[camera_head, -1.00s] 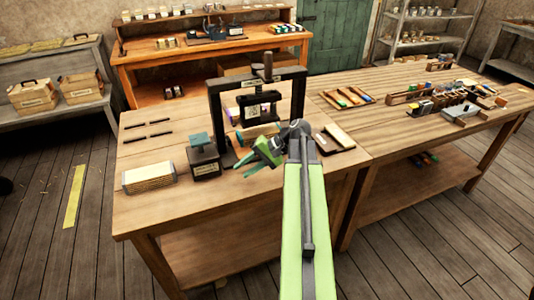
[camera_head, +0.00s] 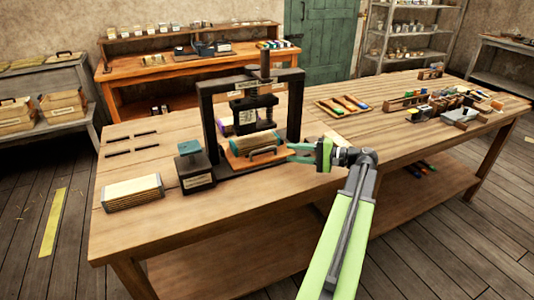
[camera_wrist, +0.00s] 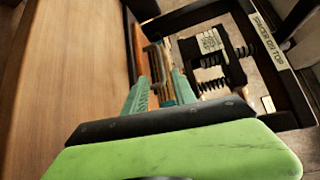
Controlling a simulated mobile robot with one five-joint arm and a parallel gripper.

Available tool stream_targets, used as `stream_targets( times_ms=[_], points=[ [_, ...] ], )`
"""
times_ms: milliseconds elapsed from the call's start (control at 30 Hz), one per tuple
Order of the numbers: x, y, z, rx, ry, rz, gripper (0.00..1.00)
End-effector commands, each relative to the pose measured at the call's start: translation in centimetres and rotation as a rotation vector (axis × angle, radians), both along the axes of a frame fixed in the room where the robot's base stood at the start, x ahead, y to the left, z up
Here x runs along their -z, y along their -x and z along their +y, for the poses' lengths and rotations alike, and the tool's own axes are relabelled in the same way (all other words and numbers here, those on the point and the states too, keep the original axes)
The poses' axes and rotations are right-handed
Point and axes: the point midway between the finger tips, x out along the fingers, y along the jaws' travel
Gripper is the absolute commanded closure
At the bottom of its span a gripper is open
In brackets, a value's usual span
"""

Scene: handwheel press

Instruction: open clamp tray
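The handwheel press (camera_head: 205,110) is a black upright frame with a central screw, standing on the wooden table. The clamp tray (camera_head: 236,163) is an orange-brown board low at the press's front, with a dark bar handle (camera_head: 263,152) and a teal-and-brown block on it. My gripper (camera_head: 295,153) is at the tray's right end, pointing left. In the wrist view its two teal fingers (camera_wrist: 161,92) stand apart, with the tray's handle (camera_wrist: 154,62) just beyond and between them. I cannot tell whether a finger touches the handle.
A tray of coloured sticks (camera_head: 342,105) is behind on the right.

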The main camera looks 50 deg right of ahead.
Motion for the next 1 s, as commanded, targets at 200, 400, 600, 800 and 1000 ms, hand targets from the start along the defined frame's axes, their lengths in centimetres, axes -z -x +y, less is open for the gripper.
stream_targets(
  times_ms=[200, 400, 600, 800, 1000],
  points=[
    [0.9, -5.0, 2.3, -0.002, 0.001, 0.0, 0.67],
    [1.3, -8.3, 3.6, 0.0, 0.0, 0.0, 0.67],
    [1.4, -9.5, 4.1, 0.002, 0.0, 0.0, 0.67],
    [1.4, -9.5, 4.1, 0.003, 0.001, 0.0, 0.67],
    [1.4, -9.5, 4.1, 0.003, 0.001, 0.0, 0.9]
  ],
)
